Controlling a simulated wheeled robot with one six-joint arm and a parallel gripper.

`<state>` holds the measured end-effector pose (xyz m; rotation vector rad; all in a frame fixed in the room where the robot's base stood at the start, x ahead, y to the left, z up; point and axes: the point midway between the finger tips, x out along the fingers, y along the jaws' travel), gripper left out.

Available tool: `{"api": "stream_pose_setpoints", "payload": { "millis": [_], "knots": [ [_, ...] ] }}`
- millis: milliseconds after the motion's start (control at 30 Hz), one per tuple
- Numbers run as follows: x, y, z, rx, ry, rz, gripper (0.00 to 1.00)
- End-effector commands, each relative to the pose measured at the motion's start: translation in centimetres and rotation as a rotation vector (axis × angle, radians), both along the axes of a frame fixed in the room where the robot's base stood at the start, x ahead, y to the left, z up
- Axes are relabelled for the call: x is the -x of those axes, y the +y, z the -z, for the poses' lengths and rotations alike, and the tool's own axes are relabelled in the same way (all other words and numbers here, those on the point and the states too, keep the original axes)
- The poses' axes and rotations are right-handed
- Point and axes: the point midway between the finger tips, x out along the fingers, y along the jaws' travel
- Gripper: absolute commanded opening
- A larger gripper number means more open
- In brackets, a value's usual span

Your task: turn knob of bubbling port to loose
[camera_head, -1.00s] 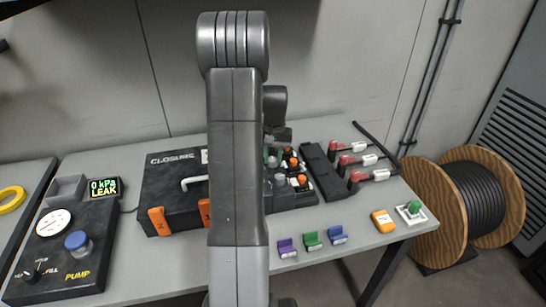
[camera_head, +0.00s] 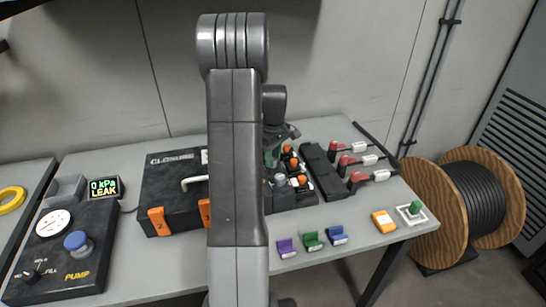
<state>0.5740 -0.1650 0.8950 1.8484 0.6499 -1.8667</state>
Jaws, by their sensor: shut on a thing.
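The port block (camera_head: 308,197) is a dark panel on the table, partly behind my arm. It carries several small knobs, among them orange ones (camera_head: 302,180) and a grey one (camera_head: 279,180). A green part (camera_head: 271,157) shows at the back left of the block, beside my gripper. My gripper (camera_head: 284,139) is at the back of the block, mostly hidden by my arm. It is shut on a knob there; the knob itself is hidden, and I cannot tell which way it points.
A black CLOSURE case (camera_head: 174,176) with orange latches stands left of my arm. The pump box (camera_head: 62,256) is at far left; its display (camera_head: 104,188) reads 0 kPa LEAK. Red-and-white clamps (camera_head: 356,160) and small coloured blocks (camera_head: 312,241) are to the right.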

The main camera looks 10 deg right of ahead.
Motion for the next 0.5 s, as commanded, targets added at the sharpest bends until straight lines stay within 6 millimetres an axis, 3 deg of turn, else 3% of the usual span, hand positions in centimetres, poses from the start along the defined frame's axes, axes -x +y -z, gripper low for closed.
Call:
{"api": "stream_pose_setpoints", "payload": {
  "millis": [500],
  "knots": [
    [-0.16,0.0,-0.16,0.003,-0.004,-0.393,0.06]
  ]
}}
